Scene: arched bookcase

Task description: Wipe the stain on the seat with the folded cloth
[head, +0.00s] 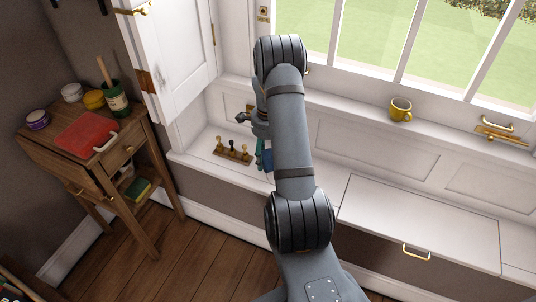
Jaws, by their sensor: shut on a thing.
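My gripper (259,145) hangs down over the left part of the white window seat (200,150), partly hidden behind my own arm. It is shut on a blue piece, which appears to be the folded cloth (267,160). Only a narrow strip of the cloth shows beside the arm link. I cannot tell whether the cloth touches the seat. No stain is visible; part of the seat is hidden by my arm.
A small wooden rack with brass pegs (233,150) stands on the seat just left of my gripper. A wooden side table (60,150) with jars stands left. An open white shutter (170,60) borders the seat.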

